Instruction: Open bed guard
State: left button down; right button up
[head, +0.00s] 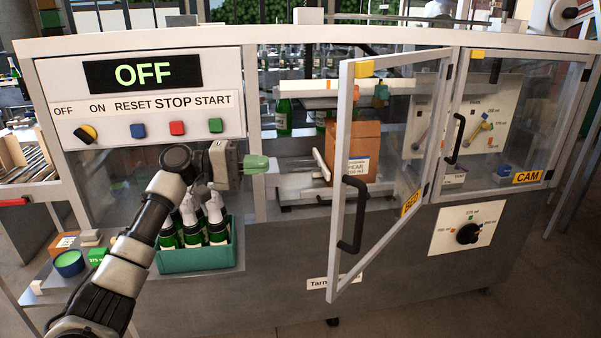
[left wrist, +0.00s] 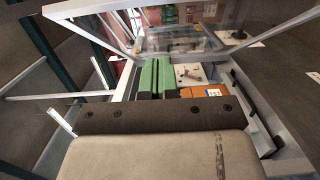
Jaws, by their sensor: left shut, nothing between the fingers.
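The bed guard (head: 341,150) is a clear door in a light frame with a yellow label reading BED. It stands swung outward from the machine, hinged on its right side. Its black handle (head: 352,215) is on the free left side, with no gripper on it. My left gripper (head: 257,164) is shut and empty, its green fingers pointing right at the opening, left of the guard and apart from it. The green fingers (left wrist: 156,76) also show side by side in the left wrist view. My right gripper is not in view.
A cardboard box (head: 362,140) sits inside the opening. The closed CAM guard (head: 527,150) is at the right. A teal crate (head: 195,258) with several bottles stands below my left gripper. The control panel (head: 140,95) reads OFF. A small green bottle stands inside the machine.

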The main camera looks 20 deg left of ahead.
pick_arm(q)
jog(key=s+d+p+x, duration=0.1)
jog(key=p+x, duration=0.4)
jog(key=x, duration=0.7)
jog(key=shift+s+d, duration=0.4)
jog(key=shift+s, duration=0.2)
jog(key=shift+f, duration=0.1)
